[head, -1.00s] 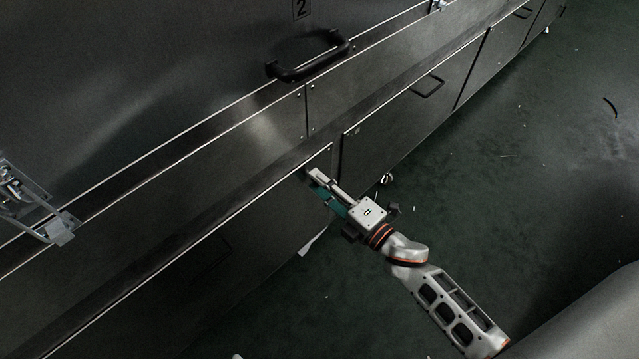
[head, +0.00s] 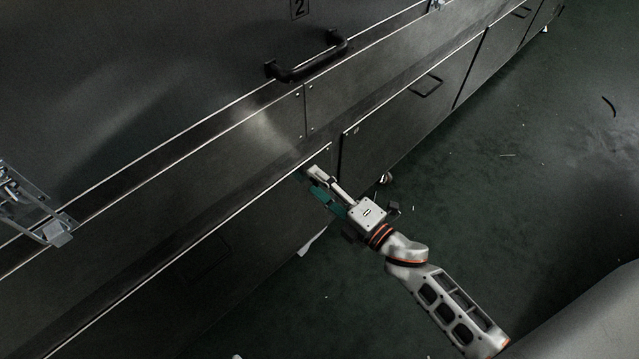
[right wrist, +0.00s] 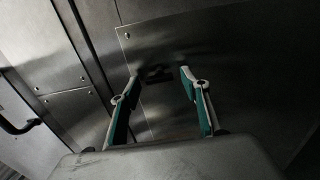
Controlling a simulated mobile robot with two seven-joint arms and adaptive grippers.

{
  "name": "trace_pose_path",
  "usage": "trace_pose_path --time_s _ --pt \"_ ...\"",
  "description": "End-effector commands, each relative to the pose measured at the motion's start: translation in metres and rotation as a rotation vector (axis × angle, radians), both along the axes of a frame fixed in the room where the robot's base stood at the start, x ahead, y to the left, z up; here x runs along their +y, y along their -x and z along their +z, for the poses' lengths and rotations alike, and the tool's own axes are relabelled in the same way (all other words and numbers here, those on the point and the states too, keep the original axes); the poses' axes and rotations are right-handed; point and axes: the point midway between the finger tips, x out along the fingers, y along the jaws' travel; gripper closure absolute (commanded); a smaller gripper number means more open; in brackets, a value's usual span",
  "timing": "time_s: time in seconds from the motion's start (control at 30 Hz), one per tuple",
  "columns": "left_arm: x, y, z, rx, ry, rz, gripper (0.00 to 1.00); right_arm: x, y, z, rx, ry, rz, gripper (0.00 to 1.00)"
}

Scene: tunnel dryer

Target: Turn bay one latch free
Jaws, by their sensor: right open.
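A bright metal latch (head: 35,208) with a bracket and lever sits at the left edge of the head view, partly cut off by the frame. No number shows beside it. My right gripper (head: 312,175) is open and empty, well to the right of the latch and apart from it. It is close to the lower dark panels. In the right wrist view its two green-lined fingers (right wrist: 158,80) stand apart with nothing between them; a dark panel lies beyond. My left gripper is not in view.
A black handle (head: 308,62) sticks out below a "2" plate (head: 299,8). Another fitting (head: 436,5) is at the top edge. Lower panels (head: 400,115) run along the dryer. The green floor (head: 530,170) is mostly clear, with small scraps.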

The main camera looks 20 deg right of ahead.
Motion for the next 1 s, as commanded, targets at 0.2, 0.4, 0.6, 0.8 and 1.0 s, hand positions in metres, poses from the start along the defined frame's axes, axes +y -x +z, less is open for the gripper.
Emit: trace_pose_path --time_s 0.2,0.4,0.6,0.8,1.0 --pt "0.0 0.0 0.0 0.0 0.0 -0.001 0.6 -0.008 0.023 -0.001 0.003 0.0 0.0 0.54" --pt "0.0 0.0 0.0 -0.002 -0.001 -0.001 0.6 -0.023 0.062 -0.001 0.004 0.0 -0.001 0.54" --pt "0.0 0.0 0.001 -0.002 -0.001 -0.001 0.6 -0.034 0.094 -0.001 0.002 0.0 -0.001 0.54" --pt "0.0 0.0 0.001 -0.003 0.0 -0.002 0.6 -0.04 0.11 0.0 0.002 0.001 -0.001 0.54" --pt "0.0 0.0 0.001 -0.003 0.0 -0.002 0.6 -0.041 0.112 0.0 0.0 0.001 -0.001 0.54"
